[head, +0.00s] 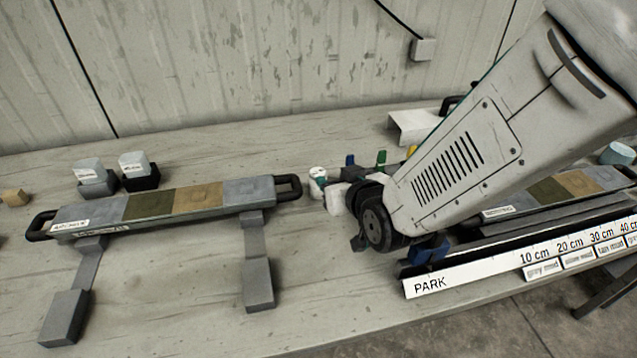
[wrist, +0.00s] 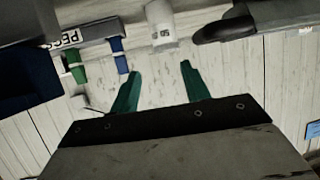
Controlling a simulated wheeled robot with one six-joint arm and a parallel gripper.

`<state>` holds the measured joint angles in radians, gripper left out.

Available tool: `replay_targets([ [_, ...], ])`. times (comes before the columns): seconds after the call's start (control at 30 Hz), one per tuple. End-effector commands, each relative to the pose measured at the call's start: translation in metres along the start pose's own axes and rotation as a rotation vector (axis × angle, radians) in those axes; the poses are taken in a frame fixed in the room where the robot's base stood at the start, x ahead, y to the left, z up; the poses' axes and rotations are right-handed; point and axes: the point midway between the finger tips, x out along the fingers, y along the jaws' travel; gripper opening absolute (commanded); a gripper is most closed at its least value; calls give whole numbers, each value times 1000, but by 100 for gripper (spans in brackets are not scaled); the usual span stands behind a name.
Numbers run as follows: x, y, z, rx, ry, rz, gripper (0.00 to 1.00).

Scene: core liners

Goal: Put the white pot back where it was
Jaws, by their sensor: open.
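A small white pot (head: 317,174) with a dark mark on it stands on the bench, just beyond the right handle of the left core tray. A white cylinder, likely the same pot, shows at the top of the wrist view (wrist: 162,25). My gripper (wrist: 160,72) is open, with two green fingers apart and nothing between them. The cylinder lies beyond the fingertips, apart from them. In the head view my arm hides most of the gripper. Two pale labelled pots (head: 90,171) (head: 134,163) sit on dark holders behind the left tray.
The left core tray (head: 165,205) stands on legs. Blue (wrist: 118,58) and green (wrist: 75,66) pegs stand by a PEGS label, near the white pot. A second tray (head: 560,187) and a PARK scale rail (head: 440,284) lie right.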

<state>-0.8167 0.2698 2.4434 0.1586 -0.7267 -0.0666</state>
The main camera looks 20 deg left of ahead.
Motion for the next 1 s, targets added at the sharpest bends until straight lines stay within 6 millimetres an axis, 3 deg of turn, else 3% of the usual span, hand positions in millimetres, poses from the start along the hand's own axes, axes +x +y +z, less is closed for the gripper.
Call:
replay_targets([
  [0.17, 13, -14, 7, -13, 26, -17, 46],
  [0.7, 80, -11, 4, -12, 27, -16, 46],
  [0.97, 84, -12, 4, -12, 27, -16, 46],
  [1.0, 84, -12, 4, -12, 27, -16, 41],
])
